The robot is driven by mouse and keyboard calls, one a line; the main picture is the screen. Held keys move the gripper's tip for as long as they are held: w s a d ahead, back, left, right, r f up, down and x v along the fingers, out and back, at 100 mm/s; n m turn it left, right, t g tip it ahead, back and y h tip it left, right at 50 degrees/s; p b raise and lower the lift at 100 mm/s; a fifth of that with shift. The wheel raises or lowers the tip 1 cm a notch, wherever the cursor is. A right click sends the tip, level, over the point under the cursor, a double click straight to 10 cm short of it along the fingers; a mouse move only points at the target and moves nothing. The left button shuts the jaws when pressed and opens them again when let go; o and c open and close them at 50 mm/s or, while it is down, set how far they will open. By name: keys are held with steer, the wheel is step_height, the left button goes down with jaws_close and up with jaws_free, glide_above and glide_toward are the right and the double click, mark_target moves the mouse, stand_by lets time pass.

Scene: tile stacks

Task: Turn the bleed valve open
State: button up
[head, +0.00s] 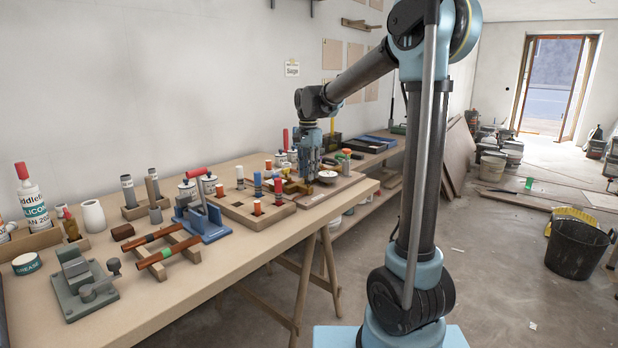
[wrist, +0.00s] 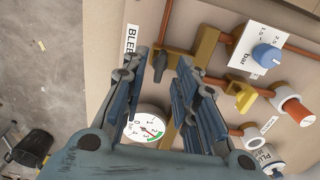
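The bleed valve shows as a small black handle (wrist: 159,65) on a copper pipe in the wrist view, beside a white label (wrist: 131,45) that reads "BLE" before my finger covers the rest. My gripper (wrist: 164,58) is open, with one finger on each side of the handle in the picture. I cannot tell whether either finger touches it or how far above it they are. In the head view my gripper (head: 310,172) points down over the wooden board (head: 343,190) at the bench's right end; the valve cannot be made out there.
A pressure gauge (wrist: 147,124) sits between my fingers, lower in the wrist view. Blocks with coloured pegs (head: 256,190) crowd the bench left of the board.

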steer(key=shift+f, duration=0.9)
jaws_close()
